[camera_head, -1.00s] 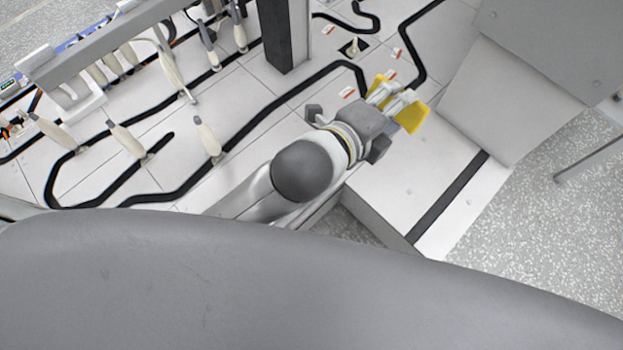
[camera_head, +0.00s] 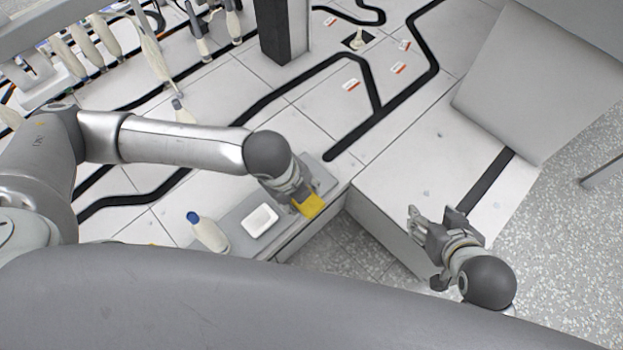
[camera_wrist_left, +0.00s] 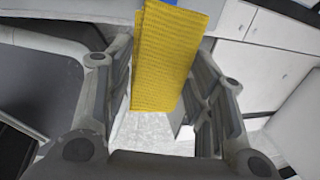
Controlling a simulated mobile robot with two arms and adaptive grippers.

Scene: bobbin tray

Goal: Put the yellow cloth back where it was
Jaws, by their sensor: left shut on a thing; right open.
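In the left wrist view the cloth (camera_wrist_left: 165,60) is a folded, textured piece between the two fingers of my left gripper (camera_wrist_left: 160,90). My left gripper is shut on it. I cannot tell whether the cloth touches the tray. My right gripper (camera_head: 422,222) is open and empty, over the lower white surface at the right.
A grey post (camera_head: 283,35) rises from the tiled surface with black tracks. Bobbins hang at upper left. A pale panel (camera_head: 540,80) leans at the right.

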